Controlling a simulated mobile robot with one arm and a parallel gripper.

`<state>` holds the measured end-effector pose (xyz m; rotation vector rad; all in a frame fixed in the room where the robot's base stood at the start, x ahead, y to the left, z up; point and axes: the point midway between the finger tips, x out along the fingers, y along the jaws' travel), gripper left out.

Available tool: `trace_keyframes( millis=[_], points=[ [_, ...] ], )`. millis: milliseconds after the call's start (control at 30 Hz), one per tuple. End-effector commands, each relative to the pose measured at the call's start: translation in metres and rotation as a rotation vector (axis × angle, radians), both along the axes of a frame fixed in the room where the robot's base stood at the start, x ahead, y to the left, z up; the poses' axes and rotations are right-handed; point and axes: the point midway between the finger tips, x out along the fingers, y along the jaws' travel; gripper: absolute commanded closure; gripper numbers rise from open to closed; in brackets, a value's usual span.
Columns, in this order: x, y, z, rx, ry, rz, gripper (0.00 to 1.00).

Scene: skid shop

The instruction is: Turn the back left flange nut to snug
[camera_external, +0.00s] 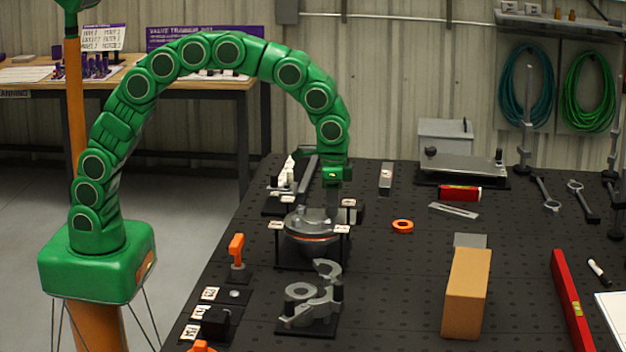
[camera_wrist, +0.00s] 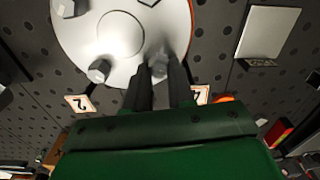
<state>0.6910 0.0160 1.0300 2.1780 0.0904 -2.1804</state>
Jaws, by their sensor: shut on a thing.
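The round grey metal flange (camera_external: 310,222) sits on a dark stand on the perforated black table, with an orange-red line around its joint. It fills the top of the wrist view (camera_wrist: 125,28) as a pale disc. My gripper (camera_wrist: 160,70) points down at its edge. The two dark fingers are closed around a grey flange nut (camera_wrist: 161,58), partly hidden between them. Another hex nut (camera_wrist: 99,70) stands on the flange to its left, and one more (camera_wrist: 68,8) is at the upper left. Whether the gripped nut is the back left one is unclear.
Small numbered tags stand around the flange, including tag 2 (camera_wrist: 78,103) and tag 4 (camera_wrist: 201,95). A grey cast part (camera_external: 310,300) is in front. An orange ring (camera_external: 402,226) and a cardboard-coloured block (camera_external: 466,292) lie to the right. An orange-handled item (camera_external: 237,250) stands left.

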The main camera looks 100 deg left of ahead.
Motion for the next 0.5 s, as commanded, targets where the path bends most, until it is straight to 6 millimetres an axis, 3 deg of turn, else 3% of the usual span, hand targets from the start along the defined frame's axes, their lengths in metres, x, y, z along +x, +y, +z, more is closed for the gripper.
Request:
trace_keyframes(
  millis=[300, 333, 467, 500],
  points=[
    [0.0011, 0.0002, 0.0022, 0.000, -0.006, 0.000, 1.00],
    [0.0011, 0.0002, 0.0022, 0.000, -0.006, 0.000, 0.72],
    [0.0008, 0.0002, 0.0016, 0.000, -0.004, 0.001, 0.52],
    [0.0008, 0.0002, 0.0014, 0.000, -0.004, 0.001, 0.51]
  ],
)
